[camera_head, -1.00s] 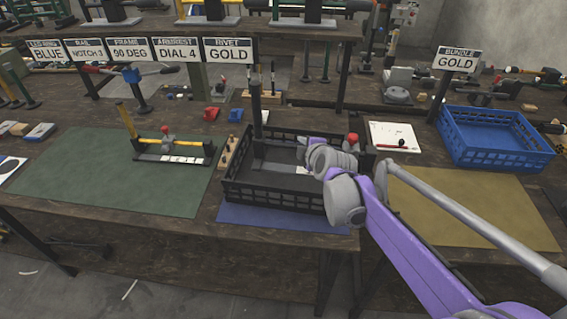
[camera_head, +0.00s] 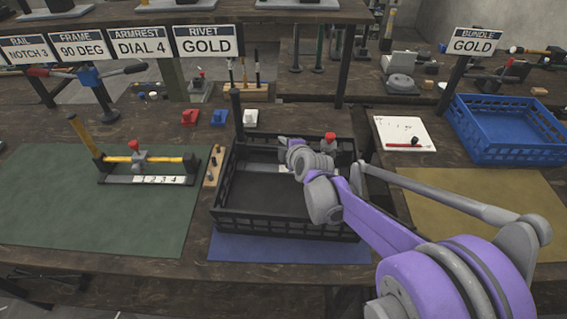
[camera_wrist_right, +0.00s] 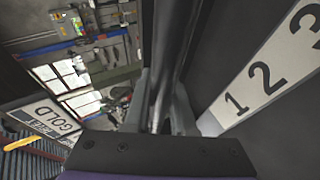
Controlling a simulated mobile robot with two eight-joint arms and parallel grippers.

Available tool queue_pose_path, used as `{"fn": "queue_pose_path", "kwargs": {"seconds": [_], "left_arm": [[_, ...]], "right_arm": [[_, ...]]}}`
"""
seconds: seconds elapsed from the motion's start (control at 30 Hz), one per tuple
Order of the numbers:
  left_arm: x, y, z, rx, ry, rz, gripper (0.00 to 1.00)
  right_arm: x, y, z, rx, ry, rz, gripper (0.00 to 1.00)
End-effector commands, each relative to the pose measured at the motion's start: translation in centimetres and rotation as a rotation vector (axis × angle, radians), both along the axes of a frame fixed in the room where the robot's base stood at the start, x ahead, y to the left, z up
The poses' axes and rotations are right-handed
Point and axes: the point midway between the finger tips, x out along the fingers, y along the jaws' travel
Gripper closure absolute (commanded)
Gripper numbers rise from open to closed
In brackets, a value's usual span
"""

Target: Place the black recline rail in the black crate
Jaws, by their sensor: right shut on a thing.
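The black crate (camera_head: 285,222) stands on the blue mat at the middle of the table. The black recline rail, with an upright black post (camera_head: 237,118), a red knob (camera_head: 330,138) and a white number strip, lies across the back part of the crate. I cannot tell whether it rests on the crate floor or hangs just above it. My right gripper (camera_head: 284,146) reaches over the crate and is shut on the rail. In the right wrist view the dark rail runs between the fingers (camera_wrist_right: 165,112), with its number strip (camera_wrist_right: 262,78) beside it. My left gripper is not in view.
A similar rail with a yellow bar (camera_head: 150,160) stands on the green mat (camera_head: 90,215) to the left. A blue crate (camera_head: 505,145) stands at the right behind the tan mat (camera_head: 490,205).

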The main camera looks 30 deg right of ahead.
Motion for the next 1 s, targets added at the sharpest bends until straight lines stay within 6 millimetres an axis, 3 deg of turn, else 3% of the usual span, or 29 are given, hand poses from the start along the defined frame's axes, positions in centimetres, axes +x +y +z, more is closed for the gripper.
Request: {"fn": "queue_pose_path", "kwargs": {"seconds": [0.43,0.8,0.83,1.0], "left_arm": [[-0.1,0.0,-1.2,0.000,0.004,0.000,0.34],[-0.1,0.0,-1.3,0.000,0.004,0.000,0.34],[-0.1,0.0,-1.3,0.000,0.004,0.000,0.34],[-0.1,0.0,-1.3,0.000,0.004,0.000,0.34]], "right_arm": [[0.0,0.0,-4.7,-0.001,-0.001,0.000,1.00],[0.0,0.0,-5.1,0.000,-0.001,0.000,1.00],[0.0,0.0,-5.2,0.000,0.000,0.000,0.73],[0.0,0.0,-5.1,0.000,0.000,0.000,0.47]]}}
